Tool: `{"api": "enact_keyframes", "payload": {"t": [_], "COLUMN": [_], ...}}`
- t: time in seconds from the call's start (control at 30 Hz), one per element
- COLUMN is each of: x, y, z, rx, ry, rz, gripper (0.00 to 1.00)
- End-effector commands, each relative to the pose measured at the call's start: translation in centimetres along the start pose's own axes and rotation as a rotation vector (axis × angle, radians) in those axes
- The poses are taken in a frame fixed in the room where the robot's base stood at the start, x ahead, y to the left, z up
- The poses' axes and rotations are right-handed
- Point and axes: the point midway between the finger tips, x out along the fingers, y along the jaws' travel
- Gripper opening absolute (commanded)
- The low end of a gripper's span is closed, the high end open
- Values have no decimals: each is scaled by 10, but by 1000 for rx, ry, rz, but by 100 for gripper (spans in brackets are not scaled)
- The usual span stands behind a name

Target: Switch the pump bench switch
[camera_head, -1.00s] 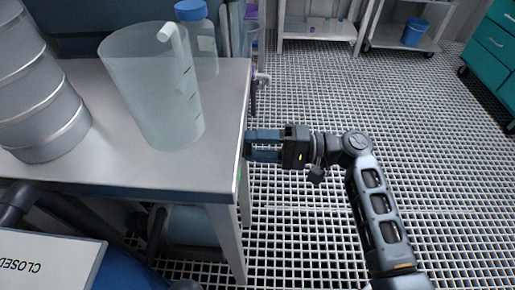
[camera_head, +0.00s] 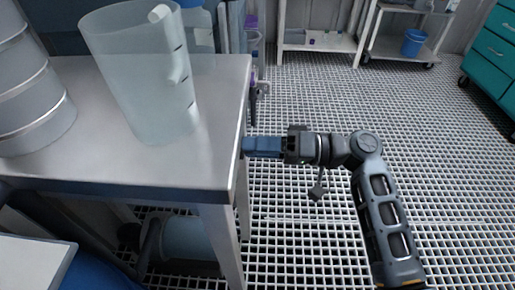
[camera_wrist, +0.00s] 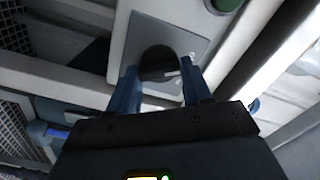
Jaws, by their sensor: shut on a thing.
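The pump bench switch (camera_wrist: 158,62) is a dark round knob on a grey plate (camera_wrist: 190,42), seen in the wrist view. My gripper (camera_wrist: 160,80) has its two blue fingers on either side of the knob, shut on it. In the head view my gripper (camera_head: 246,147) reaches the right side of the bench (camera_head: 120,165) from the right. The switch is hidden from the head view by the bench's edge.
A large translucent beaker (camera_head: 145,85) and a ribbed metal drum (camera_head: 35,100) stand on the bench. A green round button (camera_wrist: 222,5) is near the plate. The grated floor to the right is clear, with a blue bucket (camera_head: 412,43) on a shelf far back.

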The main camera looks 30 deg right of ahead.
Motion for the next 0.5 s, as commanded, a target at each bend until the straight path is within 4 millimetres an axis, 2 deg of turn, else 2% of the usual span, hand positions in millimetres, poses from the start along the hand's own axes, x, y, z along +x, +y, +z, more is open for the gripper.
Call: {"api": "enact_keyframes", "payload": {"t": [0.4, 0.43, 0.5], "x": [-1, -1, -1], "y": [2, 2, 1], "z": [1, 1, 1], "rx": [-8, -8, -8], "ry": [-1, -1, -1], "rz": [3, 3, 3], "gripper": [18, 50, 57]}}
